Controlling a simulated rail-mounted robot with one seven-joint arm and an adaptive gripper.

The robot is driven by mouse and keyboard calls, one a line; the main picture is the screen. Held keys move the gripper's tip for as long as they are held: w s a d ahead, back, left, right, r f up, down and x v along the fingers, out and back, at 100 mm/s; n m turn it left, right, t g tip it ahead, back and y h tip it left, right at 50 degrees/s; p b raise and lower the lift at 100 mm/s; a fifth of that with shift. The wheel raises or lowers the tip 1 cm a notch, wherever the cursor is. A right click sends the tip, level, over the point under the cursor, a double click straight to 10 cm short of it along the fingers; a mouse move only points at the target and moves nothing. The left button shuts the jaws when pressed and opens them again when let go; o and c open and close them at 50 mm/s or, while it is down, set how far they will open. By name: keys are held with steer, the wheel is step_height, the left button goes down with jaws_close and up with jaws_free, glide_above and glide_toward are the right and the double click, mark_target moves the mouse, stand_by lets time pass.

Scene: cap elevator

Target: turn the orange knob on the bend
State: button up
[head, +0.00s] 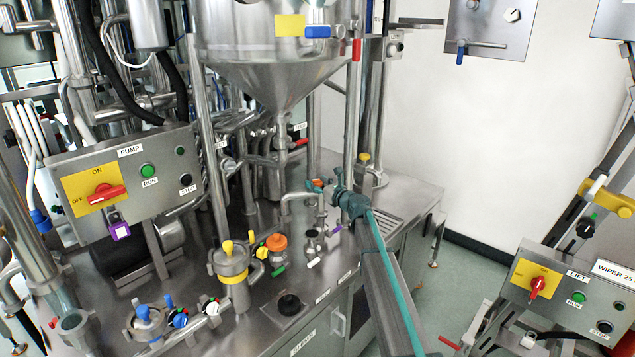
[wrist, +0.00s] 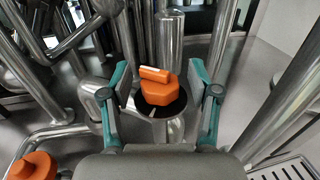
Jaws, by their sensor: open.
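The orange knob (wrist: 160,86) shows in the middle of the wrist view, on top of a metal fitting with a dark collar. A small part of this knob (head: 318,183) shows in the head view; the arm and gripper partly hide it. The metal bend (head: 297,197) is a curved pipe just left of the gripper. My gripper (wrist: 158,74) is open, with one teal finger on each side of the knob. Gaps show between the fingers and the knob. In the head view my gripper (head: 329,184) is low over the steel bench.
A second orange knob (head: 275,242) sits on a valve to the left and shows at the lower left of the wrist view (wrist: 33,167). A yellow-topped cylinder (head: 231,270), a large hopper (head: 275,65) and upright pipes crowd the bench. A drain grate (wrist: 284,169) is at lower right.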

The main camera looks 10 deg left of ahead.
steer(key=c, duration=1.1)
steer(key=shift+s+f+m+t+h+b, duration=0.1)
steer(key=shift+m+t+h+b, duration=0.7)
steer(key=shift+m+t+h, duration=0.3)
steer(key=shift+m+t+h+b, duration=0.2)
steer(key=shift+m+t+h, duration=0.4)
steer(key=shift+h, duration=0.5)
steer(key=shift+m+t+h+b, duration=0.15)
steer(key=shift+m+t+h, duration=0.25)
steer(key=shift+m+h, duration=0.55)
steer(key=o, duration=1.1)
steer(key=shift+n, duration=0.25)
steer(key=shift+d, duration=0.1)
steer(key=v, duration=1.1)
steer(key=shift+s, duration=0.35)
